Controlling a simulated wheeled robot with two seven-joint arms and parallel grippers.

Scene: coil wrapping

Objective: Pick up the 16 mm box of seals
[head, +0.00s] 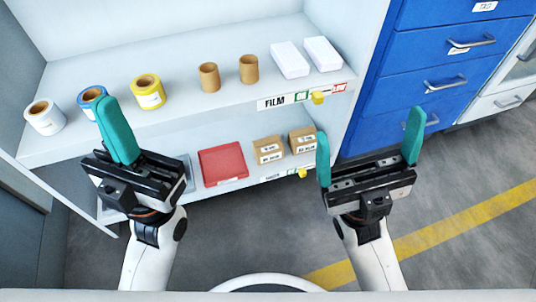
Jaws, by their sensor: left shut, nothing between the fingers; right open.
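Two small brown cardboard boxes with white labels, a left box (268,149) and a right box (302,140), sit side by side on the lower shelf. Their label print is too small to tell which is the 16 mm box of seals. My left gripper (104,100) is shut and empty, up in front of the shelf's left part, well left of the boxes. My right gripper (368,122) is open and empty, its teal fingers wide apart. Its left finger is just right of the right box in the picture and touches neither box.
A red box (223,164) lies on the lower shelf left of the cartons. The upper shelf (215,113) holds several rolls, two brown cores and two white boxes (290,60). A blue drawer cabinet (440,60) stands at right. The floor (470,165) at right is clear.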

